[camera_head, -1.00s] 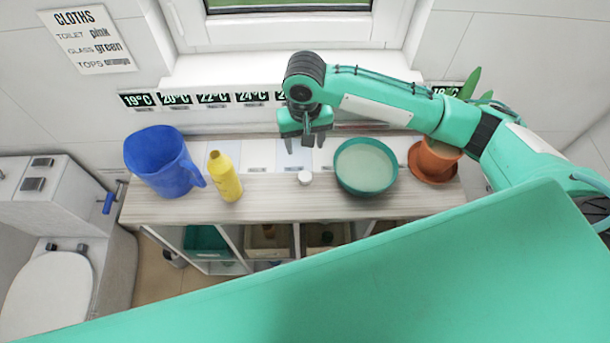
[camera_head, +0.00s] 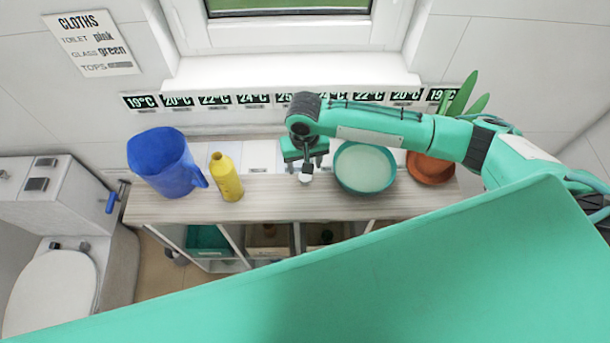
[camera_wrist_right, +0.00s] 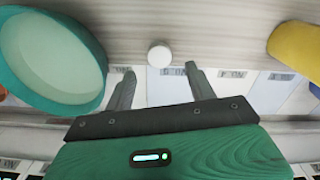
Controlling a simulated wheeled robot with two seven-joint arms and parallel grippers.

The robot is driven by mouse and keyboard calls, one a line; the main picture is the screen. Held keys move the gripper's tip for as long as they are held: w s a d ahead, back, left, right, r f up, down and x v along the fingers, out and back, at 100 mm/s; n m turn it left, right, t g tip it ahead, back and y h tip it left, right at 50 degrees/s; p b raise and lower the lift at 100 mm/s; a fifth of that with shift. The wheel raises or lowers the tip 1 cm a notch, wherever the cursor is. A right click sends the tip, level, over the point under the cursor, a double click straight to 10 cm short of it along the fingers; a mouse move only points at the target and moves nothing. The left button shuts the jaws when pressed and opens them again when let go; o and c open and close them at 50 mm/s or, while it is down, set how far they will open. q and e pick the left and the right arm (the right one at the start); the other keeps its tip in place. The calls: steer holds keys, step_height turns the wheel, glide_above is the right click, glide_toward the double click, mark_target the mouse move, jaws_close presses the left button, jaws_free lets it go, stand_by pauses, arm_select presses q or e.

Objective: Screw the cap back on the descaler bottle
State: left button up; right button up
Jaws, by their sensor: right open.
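The descaler bottle (camera_head: 226,178) is yellow and stands upright and uncapped on the wooden shelf top (camera_head: 262,205), right of the blue jug. Its side also shows at the right edge of the right wrist view (camera_wrist_right: 296,50). A small white cap (camera_head: 305,178) lies on the shelf top between the bottle and the teal bowl. In the right wrist view the cap (camera_wrist_right: 159,55) is just beyond the fingertips, near the middle between them. My right gripper (camera_head: 305,168) is open and empty, above and behind the cap. My left gripper is not in view.
A teal bowl (camera_head: 365,167) of pale liquid stands close right of the cap. A blue jug (camera_head: 163,163) is left of the bottle. A terracotta pot (camera_head: 431,168) with a plant stands at the right end. Shelf top is clear between bottle and cap.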

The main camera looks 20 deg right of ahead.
mark_target(305, 176)
steer(key=shift+f, duration=0.1)
step_height(305, 176, down, 4)
steer(key=shift+f+p, duration=0.2)
steer(key=shift+p, duration=1.05)
steer(key=shift+f, duration=0.3)
steer(key=c, duration=1)
